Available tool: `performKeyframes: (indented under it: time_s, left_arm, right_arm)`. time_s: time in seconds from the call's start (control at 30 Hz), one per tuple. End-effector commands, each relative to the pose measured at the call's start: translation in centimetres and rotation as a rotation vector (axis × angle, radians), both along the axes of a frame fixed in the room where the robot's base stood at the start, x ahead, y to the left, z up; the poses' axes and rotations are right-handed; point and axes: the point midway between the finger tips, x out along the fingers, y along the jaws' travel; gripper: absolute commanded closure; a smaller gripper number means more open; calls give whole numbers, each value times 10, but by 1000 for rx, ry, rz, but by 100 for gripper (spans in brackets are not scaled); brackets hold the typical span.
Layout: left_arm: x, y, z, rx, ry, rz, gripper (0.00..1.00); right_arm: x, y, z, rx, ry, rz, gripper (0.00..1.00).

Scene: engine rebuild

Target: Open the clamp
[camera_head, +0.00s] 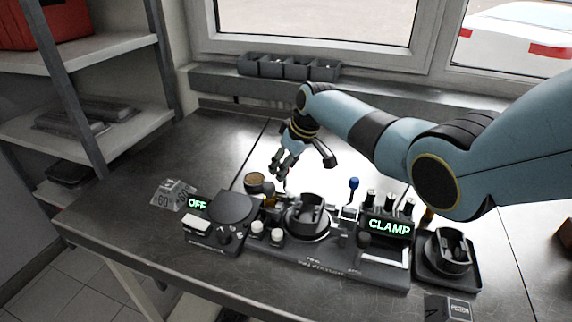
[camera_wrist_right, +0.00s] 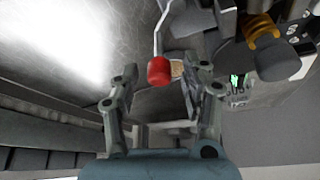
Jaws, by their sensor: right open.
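The clamp fixture is a dark base plate (camera_head: 335,262) on the bench, with a display (camera_head: 389,227) reading CLAMP in green. A dark round holder (camera_head: 306,222) stands on its middle. My right gripper (camera_head: 302,162) hangs behind the holder, pointing down. In the right wrist view, my right gripper (camera_wrist_right: 165,82) is open. A red knob (camera_wrist_right: 159,70) on a thin bent rod shows between its fingertips; I cannot tell whether they touch it. The red knob cannot be made out in the head view. My left gripper is not in view.
A box (camera_head: 197,203) reading OFF and a round dark unit (camera_head: 234,208) stand left of the holder. A blue-topped pin (camera_head: 354,183) rises behind the fixture. A black tray (camera_head: 448,274) with a ring part sits right. The bench's back left is clear.

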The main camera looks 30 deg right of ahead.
Motion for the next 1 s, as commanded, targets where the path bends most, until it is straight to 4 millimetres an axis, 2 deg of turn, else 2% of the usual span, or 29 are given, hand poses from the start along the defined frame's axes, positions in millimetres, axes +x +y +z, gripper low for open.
performKeyframes:
  time_s: [0.17, 0.27, 0.7, 0.8, 1.0]
  left_arm:
    - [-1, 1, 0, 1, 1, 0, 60]
    - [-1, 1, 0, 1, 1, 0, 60]
    - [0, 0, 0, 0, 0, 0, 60]
    - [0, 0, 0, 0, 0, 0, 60]
    - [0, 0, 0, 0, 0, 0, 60]
  right_arm:
    - [-2, -1, 6, 0, -2, 0, 54]
    - [-5, -3, 17, -1, -5, 0, 54]
    - [-37, -14, 95, -2, -3, 0, 54]
    - [-41, -14, 105, -1, -1, 1, 54]
    - [-43, -15, 111, 0, 0, 0, 54]
